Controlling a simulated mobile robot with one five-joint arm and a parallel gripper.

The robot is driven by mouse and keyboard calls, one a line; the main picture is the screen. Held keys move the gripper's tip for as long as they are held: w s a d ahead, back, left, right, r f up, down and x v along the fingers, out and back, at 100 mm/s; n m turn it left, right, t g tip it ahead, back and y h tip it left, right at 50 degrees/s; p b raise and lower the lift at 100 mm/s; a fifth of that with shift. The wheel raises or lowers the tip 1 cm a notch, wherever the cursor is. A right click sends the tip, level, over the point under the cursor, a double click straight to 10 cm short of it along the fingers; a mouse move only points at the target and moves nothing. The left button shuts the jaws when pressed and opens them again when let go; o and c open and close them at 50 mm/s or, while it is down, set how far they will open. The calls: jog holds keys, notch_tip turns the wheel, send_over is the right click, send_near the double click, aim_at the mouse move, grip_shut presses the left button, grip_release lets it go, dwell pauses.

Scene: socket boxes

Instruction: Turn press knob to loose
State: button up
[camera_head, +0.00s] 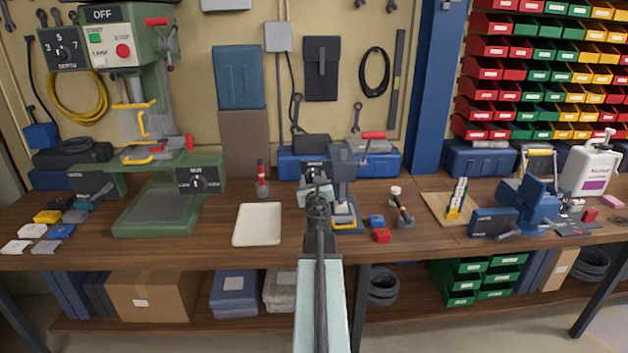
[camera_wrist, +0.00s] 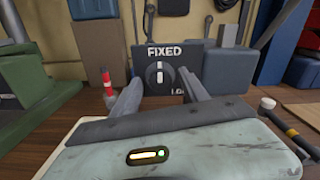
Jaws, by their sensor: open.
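The press (camera_head: 343,170) stands on the bench at the middle, with a red-handled lever. Its dark knob panel (camera_wrist: 185,54) faces me in the wrist view, with FIXED above the round knob (camera_wrist: 159,75). The white mark on the knob is upright, pointing at FIXED. A second label at lower right is partly hidden by my right finger. My gripper (camera_wrist: 163,84) is open and empty, its fingers pointing toward the panel on either side of the knob. I cannot tell whether they touch it. In the head view my gripper (camera_head: 317,192) hides part of the press.
A green drill press (camera_head: 150,215) is further left and a blue vise (camera_head: 530,200) further right.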

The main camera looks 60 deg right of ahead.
grip_shut()
jog(key=shift+m, duration=0.3)
jog(key=shift+s+m, duration=0.1)
jog(key=shift+m, duration=11.4)
grip_release()
